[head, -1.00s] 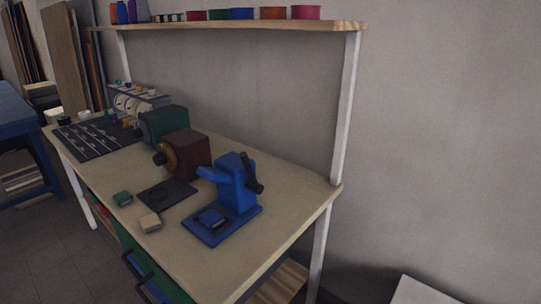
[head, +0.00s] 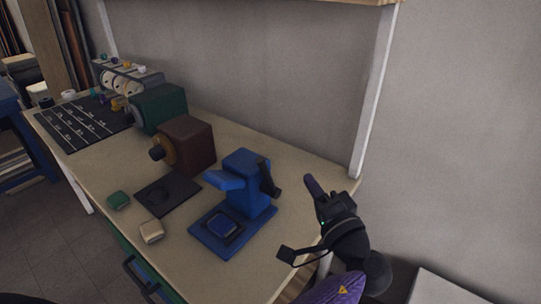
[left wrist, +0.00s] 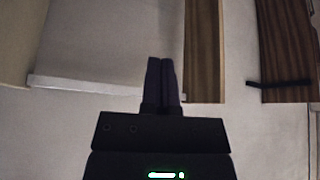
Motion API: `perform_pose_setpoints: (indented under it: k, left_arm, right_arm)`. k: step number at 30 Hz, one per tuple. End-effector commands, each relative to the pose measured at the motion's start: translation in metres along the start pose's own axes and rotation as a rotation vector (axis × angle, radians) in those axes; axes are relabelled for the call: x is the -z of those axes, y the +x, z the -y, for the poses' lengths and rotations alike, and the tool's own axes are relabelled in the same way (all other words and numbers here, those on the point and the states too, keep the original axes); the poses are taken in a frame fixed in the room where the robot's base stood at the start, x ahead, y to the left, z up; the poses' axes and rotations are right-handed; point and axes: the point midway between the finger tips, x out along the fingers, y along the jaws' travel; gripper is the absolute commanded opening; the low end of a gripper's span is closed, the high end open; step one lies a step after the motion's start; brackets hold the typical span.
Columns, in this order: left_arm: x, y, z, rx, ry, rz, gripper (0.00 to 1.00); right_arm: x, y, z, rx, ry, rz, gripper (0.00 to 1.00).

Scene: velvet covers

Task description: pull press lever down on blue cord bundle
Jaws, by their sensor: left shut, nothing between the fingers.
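A blue press (head: 248,185) stands upright on the bench top, with a blue arm reaching out to the left. A dark lever (head: 268,178) sits on its right side. A dark blue square piece, which may be the cord bundle (head: 221,227), lies on the press's flat base under the arm. My left gripper (head: 313,186) is to the right of the press, apart from the lever. Its fingers are shut and empty; they also show closed together in the left wrist view (left wrist: 161,66). My right gripper is not in view.
Left of the press are a brown machine (head: 188,148), a green machine (head: 160,107), a dark plate (head: 167,195), a green block (head: 118,200) and a beige block (head: 151,231). A white post (head: 375,95) rises behind my left gripper. The bench's front right is clear.

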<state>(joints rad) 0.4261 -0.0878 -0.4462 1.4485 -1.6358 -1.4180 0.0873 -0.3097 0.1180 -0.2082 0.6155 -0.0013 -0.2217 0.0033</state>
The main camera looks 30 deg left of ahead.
Motion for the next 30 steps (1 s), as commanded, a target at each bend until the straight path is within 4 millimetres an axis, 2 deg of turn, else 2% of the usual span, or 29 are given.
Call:
perform_pose_setpoints:
  k: [5,18,24,30]
  left_arm:
    - [0.000,0.008,0.000,0.000,0.002,-0.001,0.00]
    - [-0.001,0.100,-0.001,0.001,0.003,0.000,0.00]
    - [-0.028,0.091,0.000,-0.003,0.004,-0.001,0.00]
    - [-0.038,0.087,-0.001,-0.002,0.002,-0.001,0.00]
  right_arm:
    - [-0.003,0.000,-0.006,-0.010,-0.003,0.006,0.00]
    - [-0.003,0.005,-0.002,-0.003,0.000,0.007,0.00]
    - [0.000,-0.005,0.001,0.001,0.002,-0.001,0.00]
    - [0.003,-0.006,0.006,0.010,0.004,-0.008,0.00]
